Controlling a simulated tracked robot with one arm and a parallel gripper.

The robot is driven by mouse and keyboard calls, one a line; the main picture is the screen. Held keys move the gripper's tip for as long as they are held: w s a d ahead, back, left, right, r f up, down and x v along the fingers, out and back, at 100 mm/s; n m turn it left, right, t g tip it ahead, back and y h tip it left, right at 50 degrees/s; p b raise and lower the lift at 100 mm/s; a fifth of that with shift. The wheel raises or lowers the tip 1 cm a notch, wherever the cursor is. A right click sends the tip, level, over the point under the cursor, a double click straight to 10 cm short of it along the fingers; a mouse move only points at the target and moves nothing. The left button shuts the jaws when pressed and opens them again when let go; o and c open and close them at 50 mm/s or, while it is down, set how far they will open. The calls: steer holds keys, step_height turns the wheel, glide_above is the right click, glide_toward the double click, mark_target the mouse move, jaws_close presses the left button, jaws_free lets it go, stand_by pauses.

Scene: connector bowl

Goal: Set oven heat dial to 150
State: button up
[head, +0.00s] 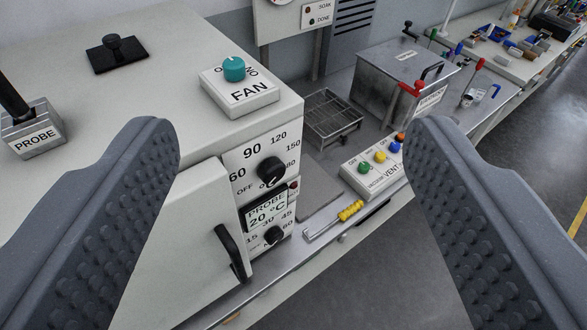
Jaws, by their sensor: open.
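The oven (205,122) is a pale box at the left, with a control panel on its front. The heat dial (271,170) is a black knob ringed by OFF, 60, 90, 120, 150 and 180. I cannot tell exactly where its pointer stands. Below it a display (265,207) reads PROBE 20 °C, and a smaller black dial (273,235) with minute-like numbers sits under that. My gripper (290,150) is open and empty. Its two ridged fingers are wide apart at the left and right, with the panel showing between them, apart from the dial.
A FAN box (240,97) with a teal knob stands on the oven top, beside a PROBE block (35,138). The oven door handle (230,253) juts out lower left. A VENT button box (374,165), wire rack (333,118) and metal bath (402,80) occupy the bench at right.

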mark_target(277, 177)
steer(key=w+d+n+t+h+b, duration=0.2)
steer(key=w+d+n+t+b, duration=0.7)
steer(key=n, duration=1)
steer(key=w+a+f+n+g+y+b, duration=0.15)
steer(key=f+n+g+y+b, duration=0.4)
steer(key=f+n, duration=0.9)
steer(key=w+f+n+g+y+b, duration=0.3)
steer(key=f+n+g+y+b, duration=0.3)
steer(key=f+n, duration=0.9)
steer(key=w+a+f+m+b, duration=0.1)
steer(key=w+a, duration=0.1)
steer(key=w, duration=0.1)
steer(key=w+a+f+m+t+y+b, duration=0.1)
steer(key=w+a, duration=0.1)
steer(key=w, duration=0.1)
steer(key=w+a+f+m, duration=0.1)
steer(key=w+a, duration=0.2)
steer(key=shift+w+f+m+t+b, duration=0.15)
steer(key=shift+w+m+t+b, duration=0.1)
steer(key=shift+m+b, duration=0.15)
steer(key=shift+w+a, duration=0.45)
steer(key=shift+w, duration=0.05)
steer(key=c, duration=1)
